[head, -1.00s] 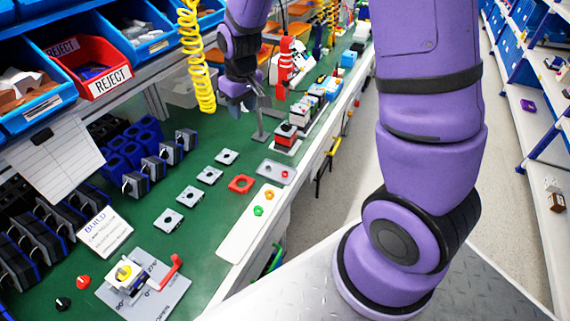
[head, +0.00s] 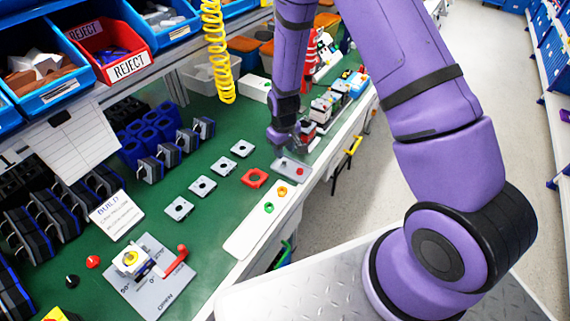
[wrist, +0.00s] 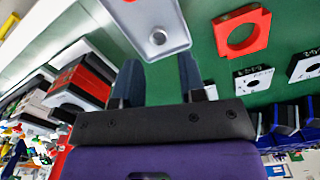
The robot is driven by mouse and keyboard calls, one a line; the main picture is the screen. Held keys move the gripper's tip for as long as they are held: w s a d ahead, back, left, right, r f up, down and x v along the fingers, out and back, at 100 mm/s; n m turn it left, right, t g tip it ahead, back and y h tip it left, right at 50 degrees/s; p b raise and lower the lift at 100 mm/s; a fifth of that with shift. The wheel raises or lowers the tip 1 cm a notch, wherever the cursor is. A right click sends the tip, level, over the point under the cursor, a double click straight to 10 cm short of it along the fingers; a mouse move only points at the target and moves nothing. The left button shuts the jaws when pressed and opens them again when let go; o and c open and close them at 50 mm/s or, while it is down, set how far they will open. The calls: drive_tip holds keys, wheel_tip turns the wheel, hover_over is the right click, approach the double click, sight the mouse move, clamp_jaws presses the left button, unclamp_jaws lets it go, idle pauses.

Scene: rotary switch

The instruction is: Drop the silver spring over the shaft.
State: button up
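A small round silver part, likely the spring (wrist: 158,37), sits in a light grey tray (wrist: 172,14) in the wrist view. In the head view the same tray (head: 281,165) lies on the green bench, and the spring is too small to make out. My gripper (wrist: 158,72) is open and empty, its two dark fingers apart and the tray beyond their tips. In the head view my gripper (head: 280,137) hangs just above and behind the tray. A partly built unit with a yellow top (head: 130,259) sits on the grey fixture plate (head: 150,297); its shaft cannot be made out.
A red square ring (head: 255,178) and several grey square plates (head: 203,187) lie left of the tray. A white strip (head: 250,232) holds orange and green nuts. A red clamp handle (head: 177,260) rises beside the unit. Boxy modules (head: 325,105) line the bench edge behind my gripper.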

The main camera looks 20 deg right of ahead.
sight(284, 160)
drive_tip(key=shift+w+f, duration=0.15)
drive_tip(key=shift+f, duration=1.4)
drive_tip(key=shift+w+f, duration=0.1)
drive_tip(key=shift+f, duration=1.45)
drive_tip(key=c, duration=0.7)
